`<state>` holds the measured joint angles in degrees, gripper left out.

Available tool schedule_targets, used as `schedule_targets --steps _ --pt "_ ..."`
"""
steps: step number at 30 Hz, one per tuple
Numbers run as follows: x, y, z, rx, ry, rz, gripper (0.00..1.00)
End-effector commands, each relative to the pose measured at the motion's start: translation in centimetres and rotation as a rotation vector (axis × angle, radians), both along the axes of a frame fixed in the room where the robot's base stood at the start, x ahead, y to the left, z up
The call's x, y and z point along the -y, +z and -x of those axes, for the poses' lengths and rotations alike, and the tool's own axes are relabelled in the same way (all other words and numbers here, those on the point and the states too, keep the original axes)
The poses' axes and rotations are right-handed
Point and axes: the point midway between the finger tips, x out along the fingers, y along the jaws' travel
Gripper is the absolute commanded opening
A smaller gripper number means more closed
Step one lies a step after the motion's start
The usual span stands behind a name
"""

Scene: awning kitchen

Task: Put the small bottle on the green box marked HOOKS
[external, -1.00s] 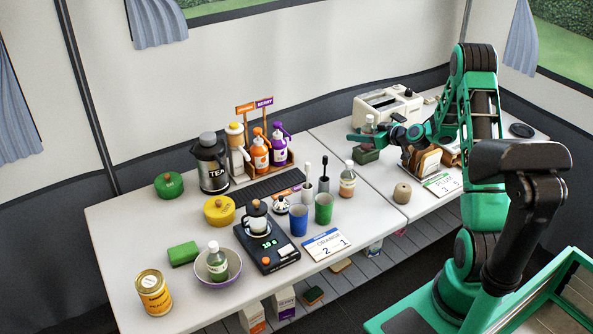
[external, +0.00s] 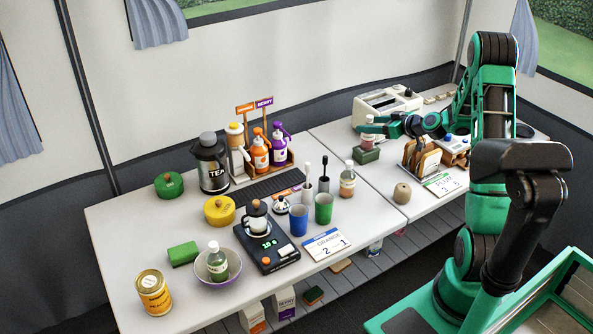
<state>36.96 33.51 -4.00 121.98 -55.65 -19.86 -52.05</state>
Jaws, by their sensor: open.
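A small clear bottle with a pale cap and pinkish contents (external: 367,141) stands upright on a dark green box (external: 366,156), near the toaster on the right-hand table. The box's marking is too small to read. My gripper (external: 366,129) is open, with its green fingers at the bottle's upper part, partly covering it. I cannot tell from this view whether the fingers touch the bottle.
A cream toaster (external: 387,103) stands behind the box. A toast rack (external: 421,158) and a tan round object (external: 402,193) are close on the right and front. Another bottle (external: 347,182) stands nearer the front. Cups and a scale crowd the left table.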

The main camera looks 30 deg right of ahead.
Motion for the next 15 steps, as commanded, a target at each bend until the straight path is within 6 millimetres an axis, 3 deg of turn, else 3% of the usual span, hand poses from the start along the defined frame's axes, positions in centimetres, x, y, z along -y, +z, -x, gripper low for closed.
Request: schedule_targets --steps 6,15 --pt "0.0 2.4 0.0 0.0 -0.001 0.001 0.58" --pt "0.0 2.9 0.0 -0.001 0.0 -0.001 0.58"
